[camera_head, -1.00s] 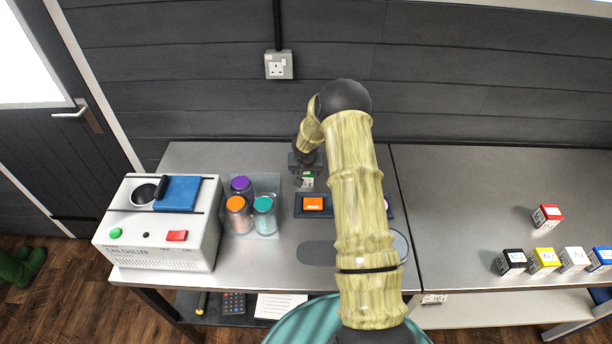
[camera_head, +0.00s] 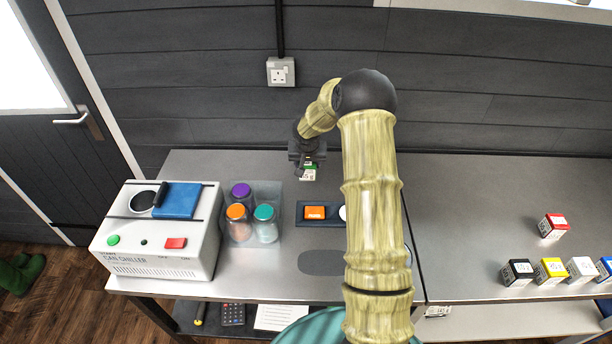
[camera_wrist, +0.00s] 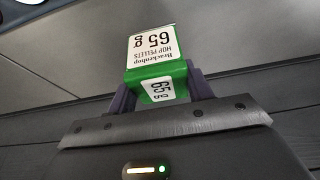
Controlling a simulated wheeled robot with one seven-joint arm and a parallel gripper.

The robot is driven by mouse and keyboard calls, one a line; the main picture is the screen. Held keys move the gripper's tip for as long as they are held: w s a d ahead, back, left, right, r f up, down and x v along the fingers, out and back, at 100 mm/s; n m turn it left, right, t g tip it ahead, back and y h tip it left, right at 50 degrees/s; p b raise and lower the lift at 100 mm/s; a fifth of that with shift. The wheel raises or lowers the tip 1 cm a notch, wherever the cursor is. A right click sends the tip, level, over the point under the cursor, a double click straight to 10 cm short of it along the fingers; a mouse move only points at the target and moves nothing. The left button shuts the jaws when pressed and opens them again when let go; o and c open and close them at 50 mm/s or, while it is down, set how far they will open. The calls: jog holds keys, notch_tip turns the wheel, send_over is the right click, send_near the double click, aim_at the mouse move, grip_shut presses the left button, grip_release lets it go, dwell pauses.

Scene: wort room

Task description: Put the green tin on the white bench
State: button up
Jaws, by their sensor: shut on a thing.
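The green tin (camera_wrist: 157,71) has a white label reading "65 g" and "Hop Pellets". My gripper (camera_wrist: 160,90) is shut on it, with a dark finger on each side, in the wrist view. In the head view my gripper (camera_head: 308,166) is over the back of the grey worktop, and a small part of the green tin (camera_head: 309,173) shows beneath it, apparently clear of the surface.
A can chiller (camera_head: 160,228) stands at the left, beside a clear bin (camera_head: 270,195) of lidded jars. A dark tray (camera_head: 330,205) with an orange tin (camera_head: 314,213) lies below my gripper. Red (camera_head: 552,226), black (camera_head: 517,272), yellow and other tins stand on the right worktop (camera_head: 460,200).

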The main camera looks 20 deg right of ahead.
jog(key=shift+d+r, duration=0.1)
jog(key=shift+r, duration=0.55)
jog(key=shift+s+r, duration=0.15)
jog(key=shift+r, duration=0.45)
jog(key=shift+f, duration=0.1)
